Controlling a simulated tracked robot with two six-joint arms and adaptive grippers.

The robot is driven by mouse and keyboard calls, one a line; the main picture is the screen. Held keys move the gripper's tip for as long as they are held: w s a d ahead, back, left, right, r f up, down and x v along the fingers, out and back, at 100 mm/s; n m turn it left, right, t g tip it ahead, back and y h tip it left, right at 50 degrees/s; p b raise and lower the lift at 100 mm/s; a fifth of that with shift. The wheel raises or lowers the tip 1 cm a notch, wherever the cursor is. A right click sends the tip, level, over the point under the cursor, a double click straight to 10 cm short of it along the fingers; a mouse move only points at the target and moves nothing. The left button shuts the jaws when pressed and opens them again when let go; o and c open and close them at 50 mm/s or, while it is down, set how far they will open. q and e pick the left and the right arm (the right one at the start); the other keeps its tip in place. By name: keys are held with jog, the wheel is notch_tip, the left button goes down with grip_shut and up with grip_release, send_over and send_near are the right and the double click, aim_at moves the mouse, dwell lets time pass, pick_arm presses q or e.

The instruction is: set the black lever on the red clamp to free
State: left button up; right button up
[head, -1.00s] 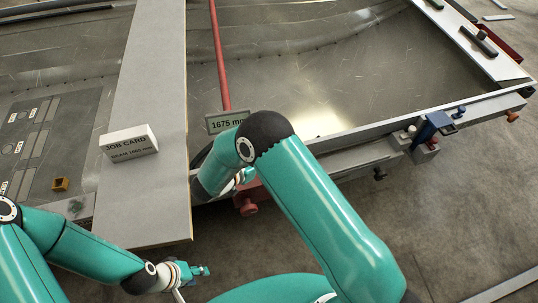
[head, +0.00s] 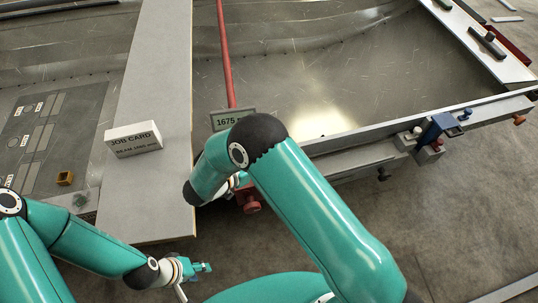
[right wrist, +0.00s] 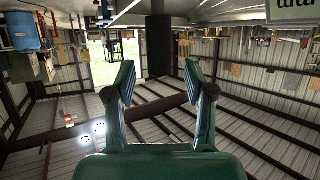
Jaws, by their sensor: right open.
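The red clamp (head: 250,199) sits at the near hull edge in the head view, partly hidden behind my right arm. Its round red knob shows below the edge. I cannot make out its black lever. My right gripper is mostly hidden behind its own arm there, close to the left of the clamp. In the right wrist view my right gripper (right wrist: 162,85) is open with nothing between its fingers. My left gripper (head: 203,267) is low in the head view, below the grey plank and apart from the clamp; its finger gap is too small to judge.
A red bar (head: 226,60) runs back from a 1675 mm display (head: 233,118). A job card (head: 133,140) stands on the grey plank (head: 150,75). A blue clamp (head: 437,128) grips the edge at the right. A small brass block (head: 64,178) lies at the left.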

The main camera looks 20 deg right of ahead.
jog(key=v, duration=0.4)
dwell(0.4)
jog(key=w+f+t+y+b, duration=0.1)
jog(key=w+f+y, duration=0.1)
jog(key=y, duration=0.1)
jog(key=w+f+n+t+y+b, duration=0.1)
jog(key=w+f+y+b, duration=0.1)
jog(key=w+f+y, duration=0.1)
jog(key=shift+t+y, duration=0.3)
jog(key=shift+t, duration=0.1)
jog(key=f+n+y, duration=0.1)
jog(key=s+f+n+y, duration=0.1)
jog(key=s+d+f+n+y+p, duration=0.1)
jog(key=f, duration=0.1)
jog(key=shift+s+g, duration=0.2)
jog(key=shift+g, duration=0.2)
jog(key=s+f+n+g+y+p, duration=0.1)
jog(key=s+f+n+g+y, duration=0.1)
jog(key=s, duration=0.9)
jog(key=s+f+n+g+y+p, duration=0.1)
jog(key=s+f+n+g+y, duration=0.2)
jog(key=s, duration=0.8)
jog(key=shift+s+d+f+n+g+y, duration=0.2)
jog(key=shift+s+n+g+y, duration=0.15)
jog(key=shift+n+g+y, duration=0.65)
